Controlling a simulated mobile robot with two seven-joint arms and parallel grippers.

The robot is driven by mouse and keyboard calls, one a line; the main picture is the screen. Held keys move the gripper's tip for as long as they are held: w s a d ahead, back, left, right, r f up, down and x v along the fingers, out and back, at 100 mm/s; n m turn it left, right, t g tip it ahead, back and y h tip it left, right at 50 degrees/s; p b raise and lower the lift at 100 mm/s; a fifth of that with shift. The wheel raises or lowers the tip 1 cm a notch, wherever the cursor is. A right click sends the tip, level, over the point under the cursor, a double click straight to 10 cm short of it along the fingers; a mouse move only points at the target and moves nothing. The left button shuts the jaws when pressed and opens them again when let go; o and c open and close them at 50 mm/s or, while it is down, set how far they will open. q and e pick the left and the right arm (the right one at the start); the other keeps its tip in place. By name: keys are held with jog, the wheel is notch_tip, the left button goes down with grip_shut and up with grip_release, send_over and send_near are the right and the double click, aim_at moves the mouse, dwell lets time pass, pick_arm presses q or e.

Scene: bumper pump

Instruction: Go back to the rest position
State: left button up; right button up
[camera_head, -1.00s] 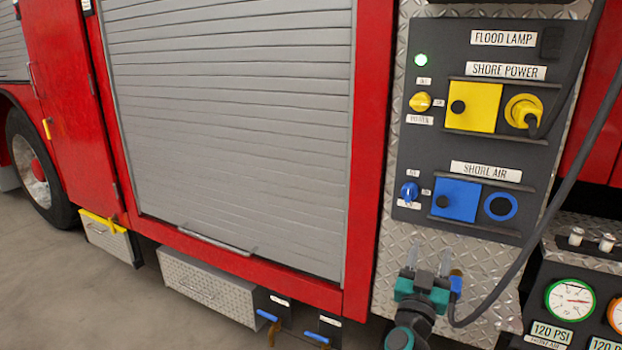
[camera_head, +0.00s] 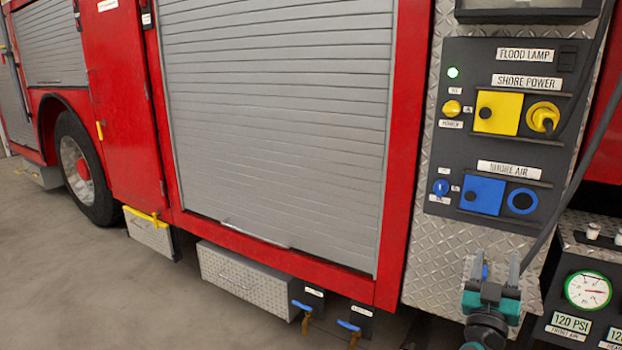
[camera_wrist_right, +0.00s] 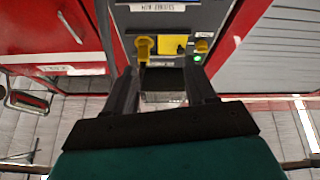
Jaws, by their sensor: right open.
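My right gripper (camera_head: 492,268) is in the lower right of the head view, below the shore power and shore air panel (camera_head: 460,215). Its two dark fingers point up and stand apart. In the wrist view the fingers of the right gripper (camera_wrist_right: 165,88) are also apart, with nothing held between them. A small blue piece (camera_head: 485,271) shows between the fingers in the head view, seemingly behind them; the gripper hides the rest. My left gripper is in neither view.
A yellow plug (camera_head: 543,117) sits in the shore power socket. The blue shore air ring (camera_head: 522,201) has nothing in it. A dark hose (camera_head: 590,150) hangs along the panel's right side. A pressure gauge (camera_head: 588,290) is at lower right. Open floor (camera_head: 70,270) lies left.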

jog(key=s+d+r+n+t+y, duration=0.1)
jog(key=s+d+r+n+t, duration=0.1)
jog(key=d+r+n, duration=0.35)
jog(key=s+d+r+n+t+y, duration=0.1)
jog(key=s+d+r+n+t, duration=0.1)
jog(key=d+r, duration=0.65)
jog(key=s+a+f+n+g+y, duration=0.25)
jog(key=a+f+y, duration=0.35)
jog(key=f, duration=0.5)
jog(key=s+a+f+n+g+y, duration=0.25)
jog(key=a+f+y, duration=0.3)
jog(key=f, duration=0.55)
jog(key=s+a+f+g, duration=0.5)
jog(key=s+f, duration=0.3)
jog(key=s, duration=0.2)
jog(key=s+a+f+g, duration=0.4)
jog(key=s+a+f, duration=0.2)
jog(key=s+f, duration=0.25)
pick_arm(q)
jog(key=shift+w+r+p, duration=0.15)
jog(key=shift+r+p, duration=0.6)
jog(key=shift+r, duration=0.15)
pick_arm(e)
jog(key=s+a+r+m, duration=0.1)
jog(key=a+m, duration=0.5)
jog(key=a, duration=0.4)
jog(key=shift+s+r, duration=0.15)
jog(key=shift+s, duration=0.15)
